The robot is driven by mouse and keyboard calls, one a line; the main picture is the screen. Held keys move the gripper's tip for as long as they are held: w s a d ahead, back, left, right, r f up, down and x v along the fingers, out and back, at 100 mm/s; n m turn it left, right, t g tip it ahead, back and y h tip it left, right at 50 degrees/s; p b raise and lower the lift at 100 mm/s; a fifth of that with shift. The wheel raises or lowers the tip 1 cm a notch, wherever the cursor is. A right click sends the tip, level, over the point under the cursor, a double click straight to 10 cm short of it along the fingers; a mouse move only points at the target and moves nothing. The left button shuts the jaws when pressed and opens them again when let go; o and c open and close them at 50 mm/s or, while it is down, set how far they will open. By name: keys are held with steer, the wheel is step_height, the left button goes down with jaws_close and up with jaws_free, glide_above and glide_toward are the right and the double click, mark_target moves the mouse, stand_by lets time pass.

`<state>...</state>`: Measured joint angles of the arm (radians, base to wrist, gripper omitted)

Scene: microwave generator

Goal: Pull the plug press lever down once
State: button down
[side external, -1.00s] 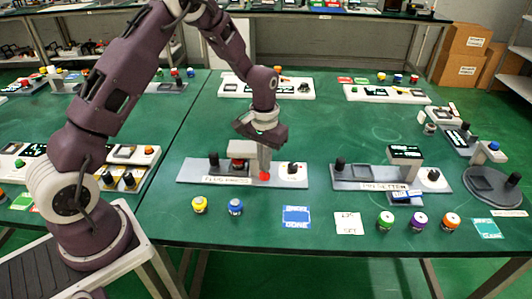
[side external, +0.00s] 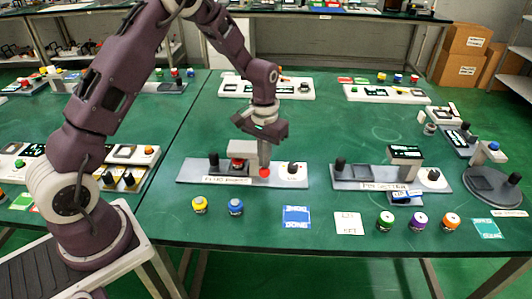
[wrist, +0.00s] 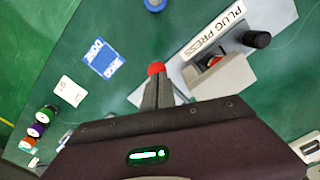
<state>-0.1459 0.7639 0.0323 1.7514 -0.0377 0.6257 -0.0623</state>
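The plug press stands on a grey base plate (side external: 196,175) in the middle of the near table, with its name label (wrist: 215,28) on the front. Its lever's red knob (side external: 264,173) is at the right of the press column and shows in the wrist view (wrist: 156,69) right at my fingertips. My gripper (side external: 263,163) points down over the knob, its fingers close together. The fingertips appear to touch the knob from above, with most of the knob visible below them. The lever's arm is largely hidden behind my fingers.
A black post (side external: 214,160) and a white round dial with a black knob (side external: 292,168) flank the press. Yellow (side external: 199,205) and blue (side external: 235,206) pots and a blue card (side external: 296,217) lie in front. Another grey station (side external: 345,182) stands to the right.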

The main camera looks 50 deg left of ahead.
step_height(320, 180, up, 8)
steer(key=shift+r, duration=0.15)
stand_by(0.5)
steer(key=s+d+r+t, duration=0.25)
steer(key=s+r, duration=0.35)
steer(key=r, duration=0.4)
steer(key=s+d+r+m+t, duration=0.1)
steer(key=s+d+r, duration=0.1)
steer(key=s, duration=0.8)
steer(key=s+d+r+m+t, duration=0.2)
steer(key=s+r, duration=0.1)
steer(key=s, duration=0.8)
steer(key=shift+s+d, duration=0.2)
steer(key=shift+d, duration=0.05)
